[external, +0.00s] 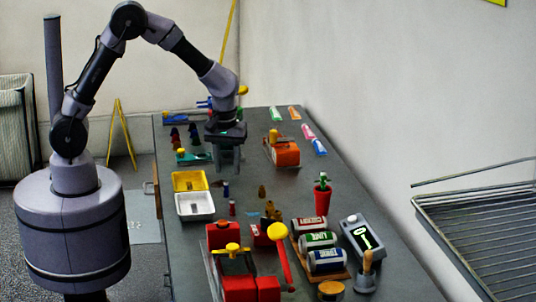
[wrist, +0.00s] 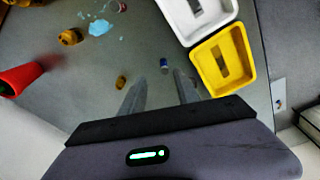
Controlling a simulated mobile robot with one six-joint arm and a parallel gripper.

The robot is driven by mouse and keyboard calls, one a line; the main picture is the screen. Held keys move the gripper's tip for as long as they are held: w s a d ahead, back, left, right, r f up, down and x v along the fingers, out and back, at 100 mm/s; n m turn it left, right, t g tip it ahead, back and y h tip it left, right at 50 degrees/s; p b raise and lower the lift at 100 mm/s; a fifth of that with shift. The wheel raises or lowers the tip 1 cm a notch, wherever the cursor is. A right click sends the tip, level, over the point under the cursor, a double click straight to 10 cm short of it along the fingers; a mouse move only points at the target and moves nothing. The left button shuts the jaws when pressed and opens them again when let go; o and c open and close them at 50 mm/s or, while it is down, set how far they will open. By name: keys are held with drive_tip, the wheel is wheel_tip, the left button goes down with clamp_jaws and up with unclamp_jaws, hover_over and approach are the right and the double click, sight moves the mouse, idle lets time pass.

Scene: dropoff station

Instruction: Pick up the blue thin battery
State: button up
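The blue thin battery (wrist: 163,65) is a small blue cylinder on the grey table, just past my fingertips and between their lines in the wrist view. In the external view the blue battery (external: 226,189) stands right of the yellow tray. My gripper (external: 228,168) points down above the table, behind the battery in that view. In the wrist view my gripper (wrist: 160,77) has its two fingers apart with nothing held between them. The height of the fingertips above the table is hard to tell.
A yellow tray (wrist: 245,41) and a white tray (wrist: 164,4) lie close to the battery. A red battery (external: 232,208) stands nearby. Small brass pieces (external: 262,192), a red pot (external: 322,202) and an orange block (external: 286,156) stand to the right.

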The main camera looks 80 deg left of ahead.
sight(226, 181)
drive_tip(key=f+b, duration=0.1)
drive_tip(key=f, duration=0.1)
drive_tip(key=f+b, duration=0.1)
drive_tip(key=f, duration=0.1)
drive_tip(key=a+f+b, duration=0.1)
drive_tip(key=f, duration=0.1)
drive_tip(key=shift+s, duration=0.2)
drive_tip(key=shift+r, duration=0.1)
clamp_jaws()
